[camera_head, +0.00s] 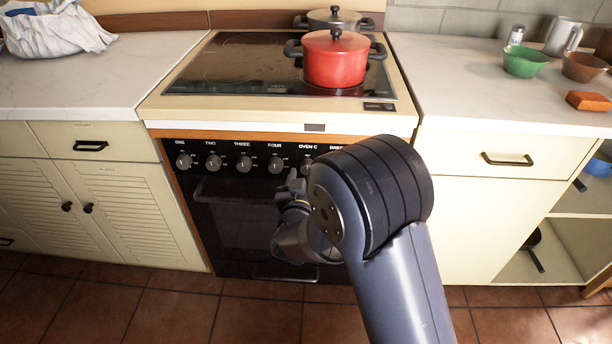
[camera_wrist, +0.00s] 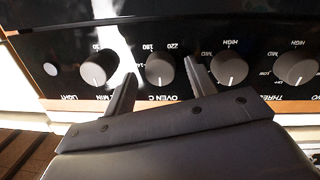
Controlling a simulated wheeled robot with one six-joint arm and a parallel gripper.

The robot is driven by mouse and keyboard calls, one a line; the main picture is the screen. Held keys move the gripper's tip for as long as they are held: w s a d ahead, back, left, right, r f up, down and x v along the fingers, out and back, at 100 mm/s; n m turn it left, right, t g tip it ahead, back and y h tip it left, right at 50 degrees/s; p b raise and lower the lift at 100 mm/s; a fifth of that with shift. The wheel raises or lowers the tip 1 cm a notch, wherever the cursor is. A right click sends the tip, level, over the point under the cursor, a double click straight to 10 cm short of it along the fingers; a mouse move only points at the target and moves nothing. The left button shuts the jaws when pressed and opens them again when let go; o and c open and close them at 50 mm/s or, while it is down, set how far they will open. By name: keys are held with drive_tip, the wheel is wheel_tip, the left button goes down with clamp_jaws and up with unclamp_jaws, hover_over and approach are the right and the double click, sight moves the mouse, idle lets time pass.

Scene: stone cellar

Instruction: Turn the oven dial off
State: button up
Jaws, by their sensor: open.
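The oven dial (camera_wrist: 160,68) is a round grey knob on the black control panel, marked "OVEN C". In the wrist view, the panel's lettering appears upside down. The dial also shows in the head view (camera_head: 307,164), close to my arm. My gripper (camera_wrist: 158,80) is open, with one finger on each side of the oven dial in the wrist picture. The fingers look apart from the dial; their exact depth from it I cannot tell. In the head view my gripper (camera_head: 290,186) is in front of the panel, partly hidden by my own arm.
Neighbouring knobs flank the dial: the FOUR knob (camera_head: 275,165) and the timer-like knob (camera_wrist: 95,68). A red pot (camera_head: 335,62) and a dark pot stand on the cooktop (camera_head: 225,68). The oven door (camera_head: 235,215) is below. Counters (camera_head: 480,100) lie on both sides.

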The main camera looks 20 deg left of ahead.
drive_tip(key=s+d, duration=0.1)
drive_tip(key=s, duration=0.9)
drive_tip(key=shift+s+d+r+p, duration=0.2)
drive_tip(key=shift+s+d+p, duration=0.15)
drive_tip(key=shift+d+p, duration=0.05)
drive_tip(key=w, duration=0.3)
drive_tip(key=w+a, duration=0.1)
drive_tip(key=w, duration=0.3)
drive_tip(key=w+b, duration=0.1)
drive_tip(key=w, duration=0.2)
drive_tip(key=shift+w+a+f, duration=0.2)
drive_tip(key=shift+w+a, duration=0.2)
